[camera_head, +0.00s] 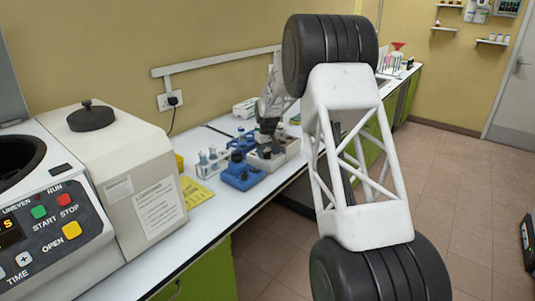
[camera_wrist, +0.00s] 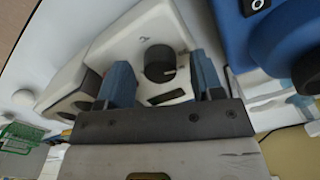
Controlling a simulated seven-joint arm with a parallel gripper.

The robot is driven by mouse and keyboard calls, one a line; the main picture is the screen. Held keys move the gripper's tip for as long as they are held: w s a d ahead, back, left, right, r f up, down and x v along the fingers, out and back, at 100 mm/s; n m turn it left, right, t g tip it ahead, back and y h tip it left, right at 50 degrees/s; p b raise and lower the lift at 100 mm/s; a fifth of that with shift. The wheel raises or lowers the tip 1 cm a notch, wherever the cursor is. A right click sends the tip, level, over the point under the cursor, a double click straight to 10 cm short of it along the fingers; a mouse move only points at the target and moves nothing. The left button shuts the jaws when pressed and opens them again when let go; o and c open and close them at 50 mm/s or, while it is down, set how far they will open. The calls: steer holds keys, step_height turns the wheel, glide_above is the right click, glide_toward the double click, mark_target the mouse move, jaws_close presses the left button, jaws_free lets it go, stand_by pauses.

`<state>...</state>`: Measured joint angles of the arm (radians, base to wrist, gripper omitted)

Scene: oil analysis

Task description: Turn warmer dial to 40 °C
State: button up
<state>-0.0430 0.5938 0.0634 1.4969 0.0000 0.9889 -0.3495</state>
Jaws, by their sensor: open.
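The warmer (camera_wrist: 115,42) is an off-white box with a round black dial (camera_wrist: 160,63) on its face, seen in the wrist view. A pale mark shows on the dial, but I cannot read a temperature. A small dark display strip (camera_wrist: 166,97) lies below the dial. My gripper (camera_wrist: 160,66) is open, with one blue fingertip on each side of the dial. I cannot tell whether either finger touches it. In the head view my gripper (camera_head: 264,136) is over the pale warmer box (camera_head: 266,162) on the bench; the dial is not clear there.
A blue device (camera_head: 240,173) stands left of the warmer, close to my gripper; it also shows in the wrist view (camera_wrist: 262,38). A tube rack (camera_head: 208,163) and yellow sheet (camera_head: 196,192) lie further left. A large centrifuge (camera_head: 45,235) and a cream box (camera_head: 125,175) fill the near left.

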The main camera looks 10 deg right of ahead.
steer(key=shift+f, duration=0.25)
steer(key=c, duration=0.9)
steer(key=shift+m, duration=0.4)
steer(key=m, duration=0.9)
steer(key=shift+r, duration=0.1)
